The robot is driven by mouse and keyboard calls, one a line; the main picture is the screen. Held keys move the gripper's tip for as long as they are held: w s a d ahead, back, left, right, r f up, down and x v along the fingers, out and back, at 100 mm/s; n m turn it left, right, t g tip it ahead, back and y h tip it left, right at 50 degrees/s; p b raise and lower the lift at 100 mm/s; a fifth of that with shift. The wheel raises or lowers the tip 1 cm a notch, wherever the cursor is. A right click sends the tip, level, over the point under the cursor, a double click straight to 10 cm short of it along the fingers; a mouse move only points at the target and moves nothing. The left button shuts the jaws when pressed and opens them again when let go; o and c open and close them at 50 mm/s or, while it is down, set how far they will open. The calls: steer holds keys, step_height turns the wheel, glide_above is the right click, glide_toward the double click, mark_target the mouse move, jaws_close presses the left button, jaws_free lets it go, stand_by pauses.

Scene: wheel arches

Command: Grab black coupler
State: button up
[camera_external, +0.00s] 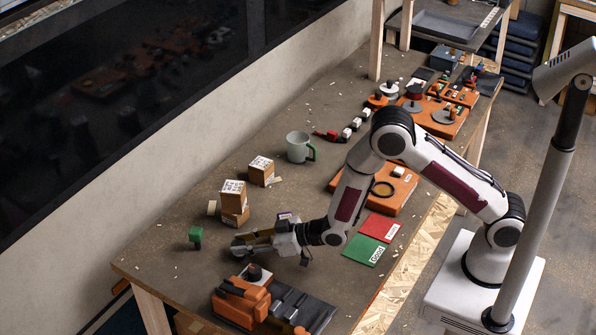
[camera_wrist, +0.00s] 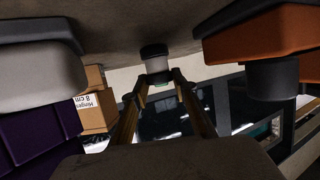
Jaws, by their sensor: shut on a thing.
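My gripper (camera_external: 238,246) is low over the front left part of the table and lies nearly level, pointing left. In the wrist view its two slim fingers (camera_wrist: 165,78) converge on a small dark-and-grey cylindrical piece, which I take to be the black coupler (camera_wrist: 155,52). The fingers are shut on it. A little green shows at its lower edge in that view. In the external view the held piece is too small and dark to make out clearly at the fingertips.
An orange fixture with a dark round piece (camera_external: 240,300) stands close in front of my gripper. A green block (camera_external: 196,236) is to the left, and cardboard boxes (camera_external: 233,195) are behind. A mug (camera_external: 298,146) stands further back. Green (camera_external: 364,250) and red (camera_external: 380,228) cards lie right.

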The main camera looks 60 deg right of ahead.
mark_target(244, 244)
step_height(244, 244, up, 10)
stand_by(0.8)
stand_by(0.6)
